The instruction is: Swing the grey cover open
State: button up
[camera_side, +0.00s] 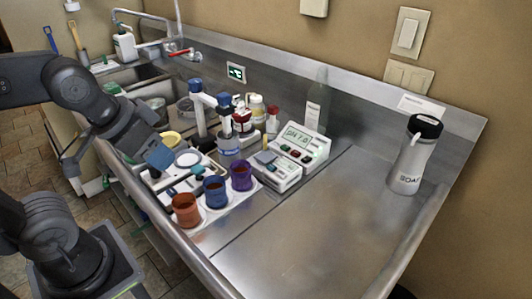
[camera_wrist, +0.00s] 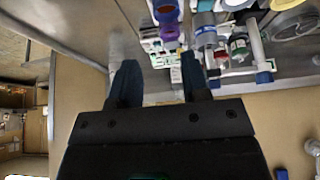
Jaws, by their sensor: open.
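My gripper (camera_side: 160,157) is at the left, above the rear left of the white tray. In the wrist view (camera_wrist: 158,80) its two dark fingers stand apart with nothing between them. A white pH meter (camera_side: 293,152) stands on the steel counter right of the tray, its display lit. It also shows at the top of the wrist view (camera_wrist: 152,46). A small grey-blue flap (camera_side: 265,157) at the meter's left end may be the grey cover. It looks shut, but it is too small to be sure. My gripper is left of it and apart from it.
A blue-capped stand (camera_side: 198,110) and bottles stand behind. A soap bottle (camera_side: 408,160) is at the right. The counter's right half (camera_side: 320,220) is mostly clear.

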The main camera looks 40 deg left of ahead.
jog(key=shift+c, duration=0.5)
jog(key=w+a+r+n+g, duration=0.1)
jog(key=w+r+n+g, duration=0.3)
jog(key=w, duration=1)
jog(key=n+g, duration=0.2)
jog(key=n, duration=0.3)
send_over(265, 138)
notch_tip(265, 138, down, 5)
notch_tip(265, 138, down, 13)
jog(key=shift+f, duration=0.1)
jog(key=shift+c, duration=0.2)
grip_shut()
